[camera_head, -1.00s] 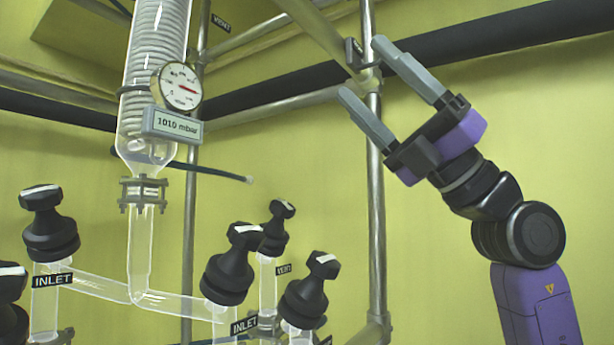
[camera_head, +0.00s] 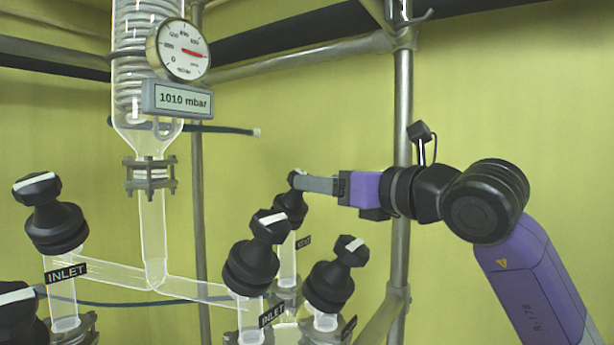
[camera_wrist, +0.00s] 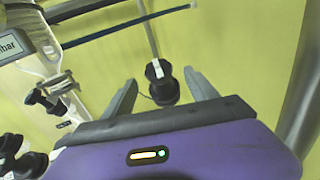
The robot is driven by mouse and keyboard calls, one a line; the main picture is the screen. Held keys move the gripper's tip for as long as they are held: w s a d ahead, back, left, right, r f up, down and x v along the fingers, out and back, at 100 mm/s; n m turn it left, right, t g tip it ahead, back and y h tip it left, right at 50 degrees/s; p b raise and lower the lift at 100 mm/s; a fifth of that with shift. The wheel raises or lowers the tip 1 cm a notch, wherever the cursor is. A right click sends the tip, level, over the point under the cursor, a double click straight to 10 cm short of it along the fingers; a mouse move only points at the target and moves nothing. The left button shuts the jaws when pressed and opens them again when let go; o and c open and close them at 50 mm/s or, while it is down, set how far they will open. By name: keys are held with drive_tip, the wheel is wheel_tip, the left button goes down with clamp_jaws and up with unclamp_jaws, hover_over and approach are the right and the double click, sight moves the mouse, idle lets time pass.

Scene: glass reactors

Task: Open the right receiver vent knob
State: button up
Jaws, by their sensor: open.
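The vent knob (camera_head: 290,203) is black and sits on a glass neck behind the inlet knobs, with a small label at its side that seems to read VENT. In the wrist view the knob (camera_wrist: 160,82) has a white bar on its top and lies between my two fingers, with space on both sides. My gripper (camera_head: 302,183) reaches in from the right, level, with its fingertips at the knob's top. In the wrist view my gripper (camera_wrist: 162,82) is open and empty. The fingertips partly hide the knob's top in the head view.
Black knobs stand close by: one labelled INLET (camera_head: 258,255), another (camera_head: 333,275) at its right, and another INLET knob (camera_head: 50,215) at left. A gauge (camera_head: 180,50) with a 1010 mbar display hangs upper left. A metal post (camera_head: 402,130) stands behind my arm.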

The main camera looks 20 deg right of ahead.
drive_tip(key=p+x, duration=0.1)
drive_tip(key=x, duration=0.5)
drive_tip(key=shift+a+p, duration=0.2)
drive_tip(key=shift+p, duration=0.15)
drive_tip(key=c, duration=1.4)
